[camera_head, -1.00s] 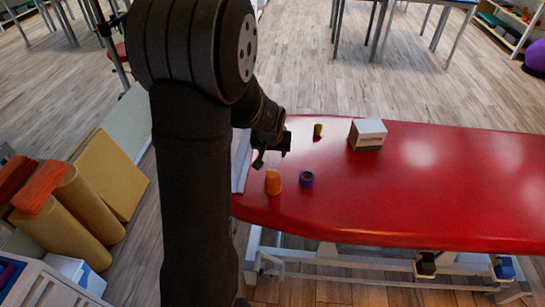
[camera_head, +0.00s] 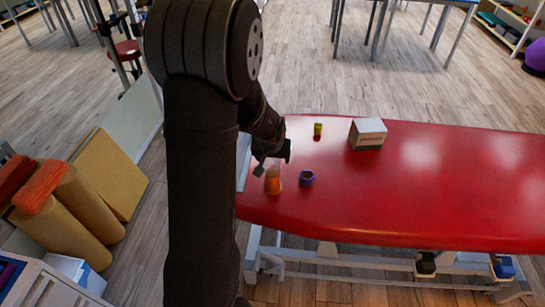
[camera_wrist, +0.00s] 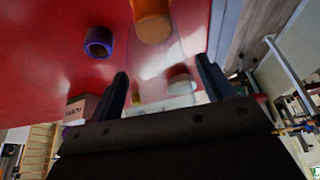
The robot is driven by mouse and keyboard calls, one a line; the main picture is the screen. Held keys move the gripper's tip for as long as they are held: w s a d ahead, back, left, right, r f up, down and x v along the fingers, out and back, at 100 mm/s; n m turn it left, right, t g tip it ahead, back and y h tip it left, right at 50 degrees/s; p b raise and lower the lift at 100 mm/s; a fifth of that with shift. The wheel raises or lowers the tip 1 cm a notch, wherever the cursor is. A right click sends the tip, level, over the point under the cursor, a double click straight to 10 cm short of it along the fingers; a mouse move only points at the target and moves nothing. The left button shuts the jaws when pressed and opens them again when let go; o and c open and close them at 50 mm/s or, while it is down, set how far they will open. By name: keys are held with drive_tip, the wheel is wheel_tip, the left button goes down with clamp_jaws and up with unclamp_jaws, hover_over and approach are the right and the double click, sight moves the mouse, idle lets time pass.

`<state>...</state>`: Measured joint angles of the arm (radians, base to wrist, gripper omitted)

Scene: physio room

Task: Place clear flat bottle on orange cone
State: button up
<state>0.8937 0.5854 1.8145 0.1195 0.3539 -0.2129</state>
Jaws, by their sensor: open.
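The orange cone (camera_head: 272,184) stands upright near the left end of the red table; its side also shows at the top of the wrist view (camera_wrist: 152,22). My gripper (camera_head: 273,161) is just above the cone. Its two fingers (camera_wrist: 162,68) are spread apart in the wrist view. A pale see-through shape with a whitish round part, seemingly the clear flat bottle (camera_wrist: 180,80), shows between and beyond the fingers. In the head view it is only a faint patch above the cone, so I cannot tell whether it rests on the cone.
A purple ring-shaped roll (camera_head: 307,178) lies right of the cone on the red table (camera_head: 430,190). A yellow-green roll (camera_head: 318,129) and a white box (camera_head: 368,133) stand farther back. The table's right side is clear.

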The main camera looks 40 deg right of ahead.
drive_tip(key=v, duration=1.2)
drive_tip(key=shift+r, duration=0.15)
drive_tip(key=x, duration=1.2)
idle(0.4)
